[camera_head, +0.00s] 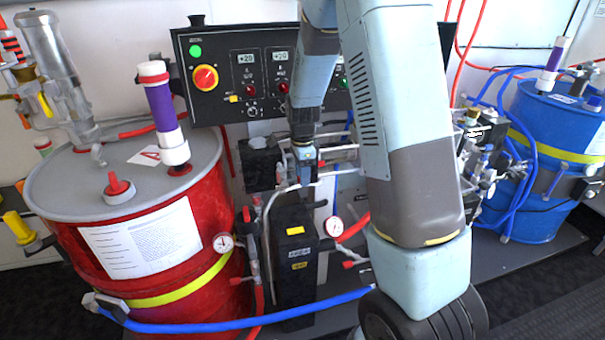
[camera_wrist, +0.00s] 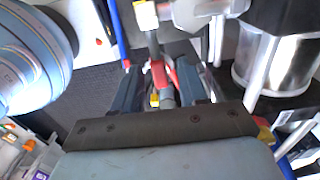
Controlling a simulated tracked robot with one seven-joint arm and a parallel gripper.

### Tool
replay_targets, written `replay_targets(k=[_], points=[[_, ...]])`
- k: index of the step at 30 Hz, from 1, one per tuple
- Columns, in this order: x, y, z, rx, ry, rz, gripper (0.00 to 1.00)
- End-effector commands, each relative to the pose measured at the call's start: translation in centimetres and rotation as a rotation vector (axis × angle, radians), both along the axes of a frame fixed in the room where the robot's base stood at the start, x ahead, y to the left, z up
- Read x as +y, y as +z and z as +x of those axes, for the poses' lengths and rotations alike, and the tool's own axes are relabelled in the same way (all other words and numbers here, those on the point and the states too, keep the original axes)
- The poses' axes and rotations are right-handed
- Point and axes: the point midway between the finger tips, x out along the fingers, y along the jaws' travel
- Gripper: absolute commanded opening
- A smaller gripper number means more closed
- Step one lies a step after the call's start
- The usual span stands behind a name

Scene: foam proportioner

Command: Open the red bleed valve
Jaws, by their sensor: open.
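A small red valve handle (camera_wrist: 160,74) shows in the wrist view, on a grey fitting between the two fingers of my gripper (camera_wrist: 161,66). The fingers stand apart, with a visible gap on both sides of the red part. I cannot tell how deep the handle sits between them. In the head view my gripper (camera_head: 304,166) points down at the piping in front of the control panel, and the arm hides much of the area to its right. A small red bit (camera_head: 321,164) shows close beside the fingertips there.
A red drum (camera_head: 75,240) stands at left and a blue drum (camera_head: 545,130) at right. The control panel (camera_head: 215,105) is behind. A black pump body (camera_head: 292,265), gauges (camera_head: 333,227) and a blue hose (camera_head: 240,325) crowd the area below my gripper.

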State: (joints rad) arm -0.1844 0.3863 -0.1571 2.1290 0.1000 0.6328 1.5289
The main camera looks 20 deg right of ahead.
Motion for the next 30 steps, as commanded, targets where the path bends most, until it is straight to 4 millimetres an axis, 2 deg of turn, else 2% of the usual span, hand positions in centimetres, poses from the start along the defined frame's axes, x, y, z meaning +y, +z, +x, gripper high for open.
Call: replay_targets(k=[5,18,30], points=[[0.0,0.01,0.0,0.0,0.0,0.0,0.41],[0.01,0.04,0.02,0.0,0.0,0.0,0.0],[0.01,0.06,0.06,-0.001,0.0,0.0,0.0]])
